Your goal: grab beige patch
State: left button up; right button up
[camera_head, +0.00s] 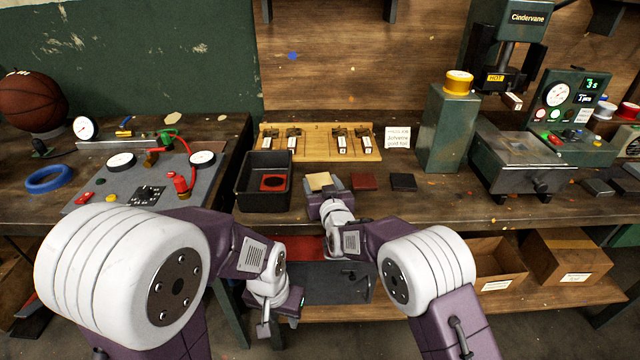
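The beige patch (319,181) is a small flat square near the front edge of the workbench, just right of a black tray. My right gripper (326,188) is at the patch, reaching over it from the front. A grey finger shows close to the patch's right side, and the gripper body hides the near part of the patch. Whether the fingers touch or hold it cannot be made out. My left gripper (277,326) hangs low in front of the bench, well away from the patch, with its fingers apart and nothing visible between them.
A dark red patch (364,181) and a black patch (403,182) lie to the right. The black tray (254,202) holds a reddish patch. A wooden rack (318,153) stands behind. A green press (515,160) is at right, a gauge panel (112,185) at left.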

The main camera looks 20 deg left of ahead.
aim_at(324, 183)
jog(key=c, duration=0.4)
jog(key=shift+r, duration=0.3)
jog(key=r, duration=0.2)
jog(key=r+p, duration=0.1)
jog(key=r, duration=0.1)
jog(key=shift+w+d+r, duration=0.1)
jog(key=shift+w+d, duration=0.25)
jog(key=w+d+r, duration=0.2)
jog(key=w+d+r+p, duration=0.1)
jog(key=w+d+r, duration=0.1)
jog(key=w, duration=0.1)
jog(key=w+d+r, duration=0.2)
jog(key=w+d, duration=0.1)
jog(key=shift+d+r+p, duration=0.1)
jog(key=shift+p, duration=0.25)
